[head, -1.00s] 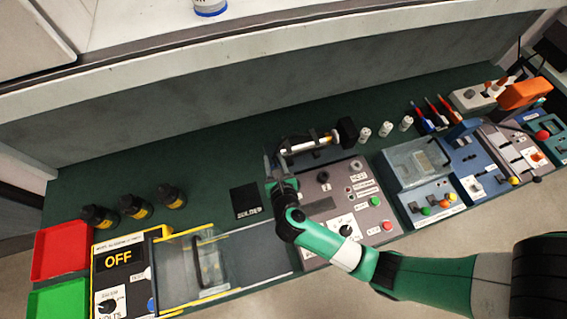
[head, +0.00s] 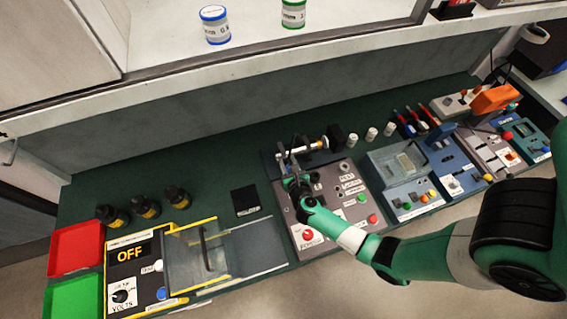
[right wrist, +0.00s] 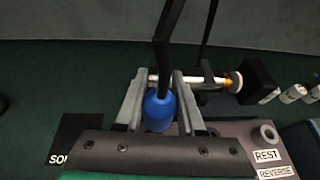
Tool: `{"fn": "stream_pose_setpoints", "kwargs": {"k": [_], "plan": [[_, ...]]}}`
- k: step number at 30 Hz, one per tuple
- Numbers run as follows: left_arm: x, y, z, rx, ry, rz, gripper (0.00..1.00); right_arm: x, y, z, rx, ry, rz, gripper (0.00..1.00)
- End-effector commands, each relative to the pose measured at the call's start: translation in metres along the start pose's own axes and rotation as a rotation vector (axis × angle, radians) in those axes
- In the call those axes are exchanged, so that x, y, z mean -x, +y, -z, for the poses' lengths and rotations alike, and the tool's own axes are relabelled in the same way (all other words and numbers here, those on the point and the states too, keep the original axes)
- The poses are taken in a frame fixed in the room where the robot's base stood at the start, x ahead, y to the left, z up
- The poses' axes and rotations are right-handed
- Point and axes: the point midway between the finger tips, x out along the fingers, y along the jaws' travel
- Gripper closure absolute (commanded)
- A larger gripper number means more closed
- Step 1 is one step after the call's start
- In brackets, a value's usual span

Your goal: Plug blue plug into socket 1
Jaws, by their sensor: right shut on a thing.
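My right gripper (head: 291,163) is over the back left part of the grey control panel (head: 288,212), near the pump tube (head: 312,146). In the right wrist view my right gripper (right wrist: 160,90) is shut on the blue plug (right wrist: 158,114), and a thick black cable runs up from the plug. The pump tube (right wrist: 210,82) lies just beyond the fingertips. In the head view the plug is too small to make out. The far side of the plug is hidden. I cannot tell which opening is socket 1. My left gripper is out of view.
A black box (head: 246,200) lies left of the panel. Several dark bottles (head: 145,207), a yellow-edged voltage unit (head: 130,280) and red (head: 75,249) and green (head: 76,298) trays are further left. Blue-grey units (head: 400,190) stand to the right.

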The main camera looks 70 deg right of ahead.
Motion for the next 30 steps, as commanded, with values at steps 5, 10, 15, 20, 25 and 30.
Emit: {"fn": "stream_pose_setpoints", "kwargs": {"k": [5,10,15,20,25,30], "plan": [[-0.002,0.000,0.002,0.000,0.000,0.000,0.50,0.001,0.001,0.000,-0.002,0.001,-0.001,1.00],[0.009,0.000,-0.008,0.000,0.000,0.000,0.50,-0.005,0.001,0.013,-0.002,0.001,-0.001,1.00],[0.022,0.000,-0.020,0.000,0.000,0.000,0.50,-0.012,0.001,0.031,-0.002,0.000,-0.001,1.00],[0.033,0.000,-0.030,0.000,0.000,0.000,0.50,-0.019,0.001,0.046,-0.002,-0.001,-0.001,1.00],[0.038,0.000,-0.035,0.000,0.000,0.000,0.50,-0.022,0.001,0.054,-0.002,0.000,-0.001,1.00],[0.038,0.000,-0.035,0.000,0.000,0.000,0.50,-0.022,0.001,0.053,-0.002,0.000,-0.001,1.00]]}}
